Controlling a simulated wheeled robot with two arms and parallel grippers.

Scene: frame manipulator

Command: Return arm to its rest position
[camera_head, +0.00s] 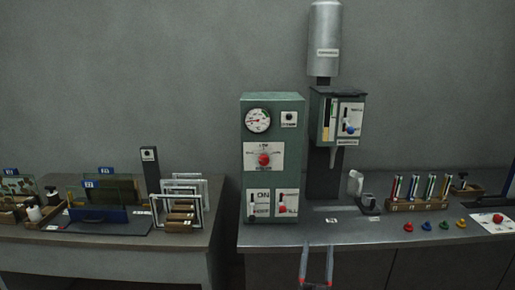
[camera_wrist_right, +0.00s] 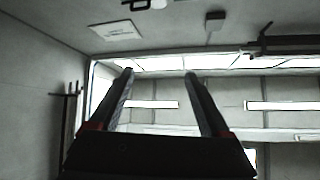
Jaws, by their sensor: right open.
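My right gripper (camera_head: 316,266) shows at the bottom centre of the head view, in front of the grey counter's front edge. Its two fingers point up in the picture, apart, with nothing between them. In the right wrist view the right gripper (camera_wrist_right: 160,75) is open and empty, and the fingers stand against the ceiling and far wall of the room. The rest of the right arm is out of the head view. My left gripper is in neither view.
A green control box (camera_head: 273,130) with gauge and switches stands on the counter (camera_head: 345,234). Beside it is a dispenser (camera_head: 338,110). Marker pens in a wooden rack (camera_head: 418,205) and coloured knobs sit right. A left table (camera_head: 105,241) holds frames and trays. A gap separates the tables.

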